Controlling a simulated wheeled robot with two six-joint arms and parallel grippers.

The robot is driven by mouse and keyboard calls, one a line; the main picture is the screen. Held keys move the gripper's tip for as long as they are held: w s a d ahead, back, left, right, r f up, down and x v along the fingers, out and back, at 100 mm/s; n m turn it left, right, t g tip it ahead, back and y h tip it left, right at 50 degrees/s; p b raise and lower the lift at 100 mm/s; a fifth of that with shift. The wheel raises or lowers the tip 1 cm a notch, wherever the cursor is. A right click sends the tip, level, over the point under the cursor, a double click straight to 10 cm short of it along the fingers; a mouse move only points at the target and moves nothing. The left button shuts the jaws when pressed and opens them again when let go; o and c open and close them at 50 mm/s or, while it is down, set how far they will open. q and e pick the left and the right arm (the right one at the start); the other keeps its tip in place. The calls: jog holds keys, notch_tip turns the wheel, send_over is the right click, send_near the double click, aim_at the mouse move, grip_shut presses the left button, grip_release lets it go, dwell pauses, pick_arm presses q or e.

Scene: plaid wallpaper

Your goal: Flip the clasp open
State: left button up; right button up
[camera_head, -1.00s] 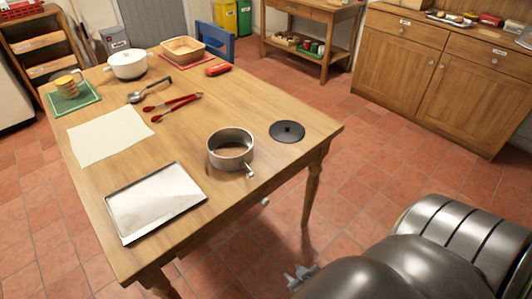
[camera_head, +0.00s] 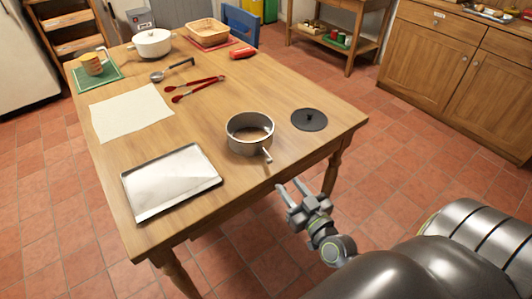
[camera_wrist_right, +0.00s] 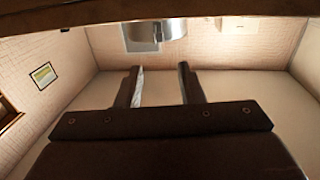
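The round metal pan (camera_head: 236,144) stands upright on the wooden table near its front edge. A small metal lever, the clasp (camera_head: 266,155), sticks out from its side toward the table edge. My right gripper (camera_head: 292,184) is in front of the table edge, just below and right of the clasp and apart from it. Its two fingers are spread and empty. In the right wrist view the fingers (camera_wrist_right: 162,85) are apart with nothing between them, and a shiny metal curved thing, seemingly the pan (camera_wrist_right: 185,31), shows beyond them. My left gripper is not in view.
The table's front edge (camera_head: 290,172) lies close to my right gripper. A black lid (camera_head: 309,120) lies right of the pan, a metal tray (camera_head: 171,181) left of it. Red tongs (camera_head: 195,88), a ladle (camera_head: 172,69) and a white pot (camera_head: 152,43) lie farther back.

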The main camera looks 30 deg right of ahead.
aim_at(270, 161)
jog(key=w, duration=0.4)
jog(key=w+p, duration=0.1)
jog(key=w, duration=0.4)
jog(key=w+d+p, duration=0.1)
jog(key=w, duration=0.4)
jog(key=shift+w, duration=0.1)
grip_shut()
